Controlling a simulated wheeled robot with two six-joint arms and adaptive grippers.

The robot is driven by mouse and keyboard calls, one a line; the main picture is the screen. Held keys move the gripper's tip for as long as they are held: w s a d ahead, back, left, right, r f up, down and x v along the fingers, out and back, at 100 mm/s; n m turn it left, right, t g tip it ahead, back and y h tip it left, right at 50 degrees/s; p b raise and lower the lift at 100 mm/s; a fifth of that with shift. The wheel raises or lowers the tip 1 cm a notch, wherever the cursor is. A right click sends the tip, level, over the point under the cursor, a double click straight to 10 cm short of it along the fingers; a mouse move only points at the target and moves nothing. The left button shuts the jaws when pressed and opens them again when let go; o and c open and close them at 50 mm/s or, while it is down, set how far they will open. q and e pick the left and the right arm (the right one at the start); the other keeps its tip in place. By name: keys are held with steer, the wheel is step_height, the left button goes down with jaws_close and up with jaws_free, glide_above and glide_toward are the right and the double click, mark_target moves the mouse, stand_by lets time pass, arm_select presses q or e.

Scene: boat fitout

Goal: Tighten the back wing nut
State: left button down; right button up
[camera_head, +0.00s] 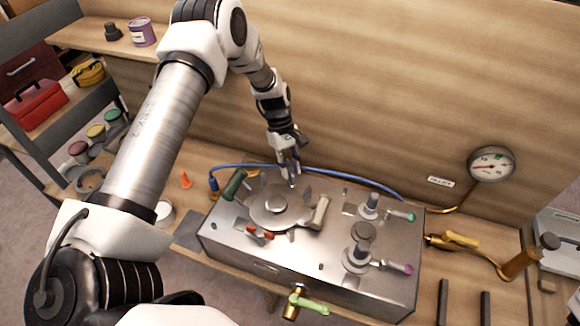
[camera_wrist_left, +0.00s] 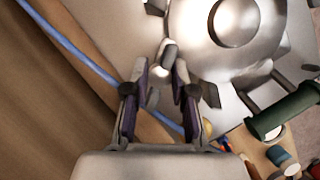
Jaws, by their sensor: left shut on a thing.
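The metal tank (camera_head: 310,258) has a round lid (camera_head: 277,218) with a central knob, and fittings sit around its rim. My left gripper (camera_head: 291,178) reaches down from behind to the lid's back edge. In the left wrist view, my left gripper (camera_wrist_left: 160,78) has its two dark fingers closed in around a small metal piece, which looks like the back wing nut (camera_wrist_left: 168,50). The lid (camera_wrist_left: 215,65) lies just beyond it. In the head view the fingers largely hide the nut, so its angle cannot be told. My right gripper does not show.
A green handle (camera_head: 235,185), a beige handle (camera_head: 320,213) and a red-winged fitting (camera_head: 260,232) stand around the lid. A blue hose (camera_head: 345,174) runs behind the tank along the wooden wall.

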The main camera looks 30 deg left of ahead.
arm_select(q)
steer(key=shift+s+f, duration=0.15)
steer(key=shift+f, duration=0.1)
stand_by(0.5)
steer(key=shift+m+g+y+b, duration=0.3)
steer(key=shift+m+g+b, duration=0.35)
steer(key=shift+m, duration=0.65)
steer(key=shift+m+g+y+b, duration=0.45)
steer(key=shift+m+b, duration=0.4)
steer(key=shift+m, duration=1.05)
steer(key=c, duration=1)
jaws_free()
steer(key=shift+o, duration=0.2)
steer(key=shift+r, duration=0.1)
steer(key=shift+w, duration=0.2)
steer(key=v, duration=1.2)
steer(key=shift+s, duration=0.2)
